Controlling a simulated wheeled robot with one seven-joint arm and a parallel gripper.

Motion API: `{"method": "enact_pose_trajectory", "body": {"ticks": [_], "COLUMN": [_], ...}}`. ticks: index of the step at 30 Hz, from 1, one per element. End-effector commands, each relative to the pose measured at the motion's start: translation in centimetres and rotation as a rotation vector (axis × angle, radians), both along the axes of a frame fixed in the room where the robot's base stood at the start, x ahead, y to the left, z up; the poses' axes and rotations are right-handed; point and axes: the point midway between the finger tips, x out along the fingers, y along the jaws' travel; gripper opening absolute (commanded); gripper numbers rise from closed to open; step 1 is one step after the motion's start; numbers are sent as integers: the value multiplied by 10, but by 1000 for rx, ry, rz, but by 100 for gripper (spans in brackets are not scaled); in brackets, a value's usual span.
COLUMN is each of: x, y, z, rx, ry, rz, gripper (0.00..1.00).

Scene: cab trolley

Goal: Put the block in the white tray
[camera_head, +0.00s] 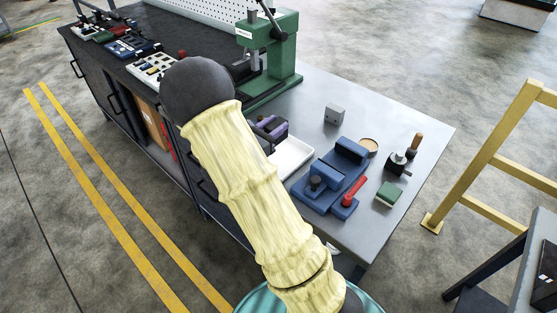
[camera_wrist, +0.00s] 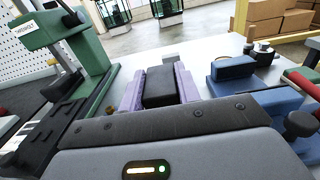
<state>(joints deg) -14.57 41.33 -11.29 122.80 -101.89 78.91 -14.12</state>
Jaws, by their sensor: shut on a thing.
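My gripper (camera_wrist: 160,88) has two lilac fingers shut on a black block (camera_wrist: 159,87). In the head view my gripper (camera_head: 270,127) shows partly behind my yellow-sleeved arm, with the dark block between its fingers. The white tray (camera_head: 292,158) lies on the grey table just below and right of the gripper in that view; its left part is hidden by my arm. The gripper appears at the tray's upper left edge. Its height above the tray is hard to tell. I cannot make out the tray in the wrist view.
A blue vise (camera_head: 331,178) with a red handle stands right of the tray. A grey cube (camera_head: 334,114) sits behind it. A green press (camera_head: 272,60) stands at the back left. A round tan dish (camera_head: 369,145), a wooden-handled tool (camera_head: 416,142) and a green-topped block (camera_head: 389,194) are at the right.

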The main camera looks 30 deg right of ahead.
Motion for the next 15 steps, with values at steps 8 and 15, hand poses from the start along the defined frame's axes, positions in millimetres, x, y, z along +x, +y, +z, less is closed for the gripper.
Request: {"method": "enact_pose_trajectory", "body": {"ticks": [8,15], "x": [-1,-1], "y": [-2,-3], "z": [4,-8], "rx": [-3,-5], "ry": [0,2], "rz": [-11,-10], "gripper": [0,0]}}
